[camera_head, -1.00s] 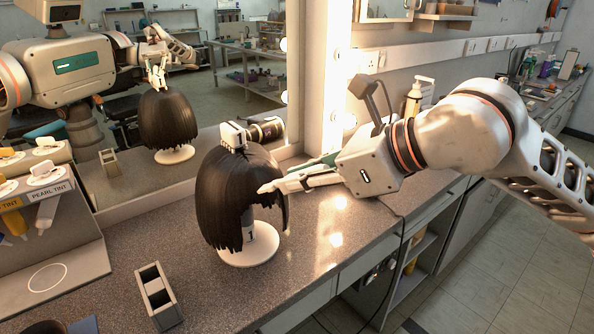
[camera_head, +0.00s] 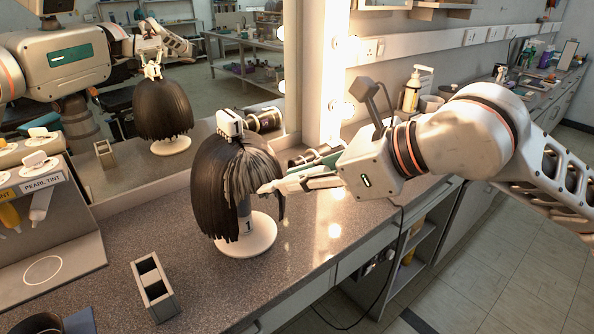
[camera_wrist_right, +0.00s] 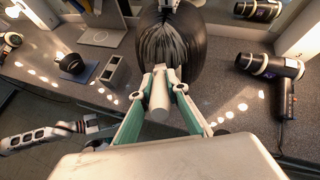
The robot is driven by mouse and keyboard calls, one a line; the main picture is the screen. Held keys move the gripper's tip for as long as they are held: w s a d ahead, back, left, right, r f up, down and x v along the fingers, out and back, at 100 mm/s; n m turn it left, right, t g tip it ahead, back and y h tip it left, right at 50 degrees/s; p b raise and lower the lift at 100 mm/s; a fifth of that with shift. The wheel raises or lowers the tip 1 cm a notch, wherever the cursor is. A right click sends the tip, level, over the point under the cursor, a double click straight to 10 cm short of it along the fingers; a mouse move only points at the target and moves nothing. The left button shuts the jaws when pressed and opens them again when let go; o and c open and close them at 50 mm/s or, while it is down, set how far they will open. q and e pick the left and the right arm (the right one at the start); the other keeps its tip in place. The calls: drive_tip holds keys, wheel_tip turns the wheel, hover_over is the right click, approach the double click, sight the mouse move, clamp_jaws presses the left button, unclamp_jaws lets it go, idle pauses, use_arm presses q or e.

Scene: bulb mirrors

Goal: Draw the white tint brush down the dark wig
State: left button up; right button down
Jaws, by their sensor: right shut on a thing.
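The dark wig (camera_head: 212,190) sits on a white stand (camera_head: 255,240) marked 1, with pale grey streaks down its front. It also shows in the wrist view (camera_wrist_right: 180,45). My right gripper (camera_head: 285,185) is at the right front of the wig. In the wrist view, its green-sided fingers are shut on a white handle (camera_wrist_right: 159,98), which looks like the white tint brush. The handle points toward the wig; the brush's far end is hard to make out. My left gripper seems to show at the left of the wrist view (camera_wrist_right: 88,128), too small to read.
A white clip-like piece (camera_head: 230,123) sits on top of the wig. A grey two-slot holder (camera_head: 155,286) and the tint rack (camera_head: 50,232) stand left. A hair dryer (camera_wrist_right: 275,68) lies right in the wrist view. The mirror (camera_head: 220,90) stands behind. Counter between holder and wig is clear.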

drive_tip(key=shift+s+f+b, duration=0.1)
drive_tip(key=shift+f+b, duration=0.2)
drive_tip(key=shift+f, duration=0.6)
drive_tip(key=shift+r, duration=0.1)
drive_tip(key=shift+s+d+r, duration=0.1)
